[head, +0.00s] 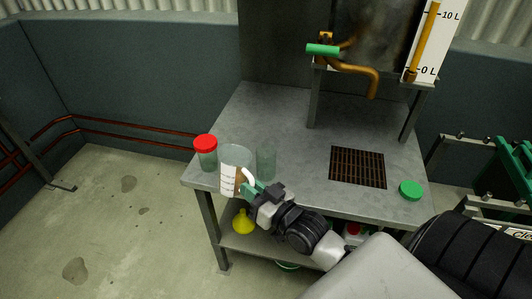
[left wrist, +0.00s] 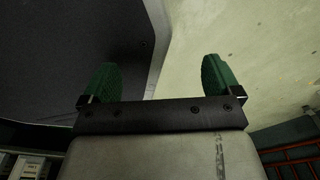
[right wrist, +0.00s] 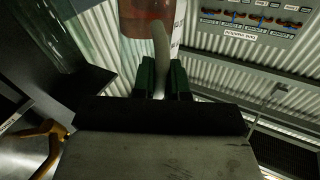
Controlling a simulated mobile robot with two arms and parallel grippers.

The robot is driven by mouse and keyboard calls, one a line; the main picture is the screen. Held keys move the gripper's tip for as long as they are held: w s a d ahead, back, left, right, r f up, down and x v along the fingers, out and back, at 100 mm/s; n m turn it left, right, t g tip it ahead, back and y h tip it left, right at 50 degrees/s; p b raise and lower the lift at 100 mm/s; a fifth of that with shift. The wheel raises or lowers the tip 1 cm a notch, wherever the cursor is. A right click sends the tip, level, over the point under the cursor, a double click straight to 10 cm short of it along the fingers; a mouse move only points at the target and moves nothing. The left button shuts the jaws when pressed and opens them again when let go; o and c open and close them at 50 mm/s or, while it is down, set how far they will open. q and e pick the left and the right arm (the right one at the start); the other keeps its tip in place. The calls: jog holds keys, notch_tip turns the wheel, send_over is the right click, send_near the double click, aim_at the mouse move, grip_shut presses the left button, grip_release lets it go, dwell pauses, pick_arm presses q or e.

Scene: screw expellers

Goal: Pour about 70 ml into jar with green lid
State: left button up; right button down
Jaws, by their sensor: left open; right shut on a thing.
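A clear measuring jug with a white marked scale (head: 229,180) is at the table's front left. My right gripper (head: 249,190) is shut on its white handle (right wrist: 160,55). I cannot tell the jug's liquid level or whether its base touches the table. An open clear glass jar (head: 266,161) stands just right of the jug. A loose green lid (head: 411,190) lies at the table's right front. A jar with a red lid (head: 206,152) stands left of the jug. My left gripper (left wrist: 158,82) is open and empty in its wrist view, outside the head view.
The grey metal table (head: 300,120) has a grate (head: 358,168) and a clear middle. A tank with a green-handled tap (head: 323,49) and a level scale (head: 428,40) stands behind. A yellow funnel (head: 242,222) sits on the lower shelf.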

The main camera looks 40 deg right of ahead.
aim_at(247, 165)
jog(key=shift+d+r+m+b, duration=0.25)
jog(key=shift+d+m+b, duration=0.15)
jog(key=shift+m, duration=0.2)
jog(key=shift+d+r+m, duration=0.15)
jog(key=shift+r+m, duration=0.05)
jog(key=shift+m, duration=0.1)
jog(key=shift+d+r+m+t, duration=0.15)
jog(key=shift+d+r+m, duration=0.1)
jog(key=shift+r+m, duration=0.25)
jog(key=shift+d+r+m+t, duration=0.2)
jog(key=shift+r+m, duration=0.1)
jog(key=shift+r, duration=0.25)
jog(key=shift+d+r+m, duration=0.2)
jog(key=shift+r+m, duration=0.05)
jog(key=shift+m, duration=0.05)
pick_arm(q)
jog(key=w+d+r+b, duration=0.1)
jog(key=w+r+b, duration=0.1)
jog(key=w, duration=0.6)
jog(key=shift+w+d, duration=0.15)
jog(key=shift+d, duration=0.2)
pick_arm(e)
jog(key=m, duration=0.2)
jog(key=d+r+m+h, duration=0.1)
jog(key=m, duration=0.1)
jog(key=m+t, duration=0.1)
jog(key=m, duration=0.1)
jog(key=shift+d+r, duration=0.25)
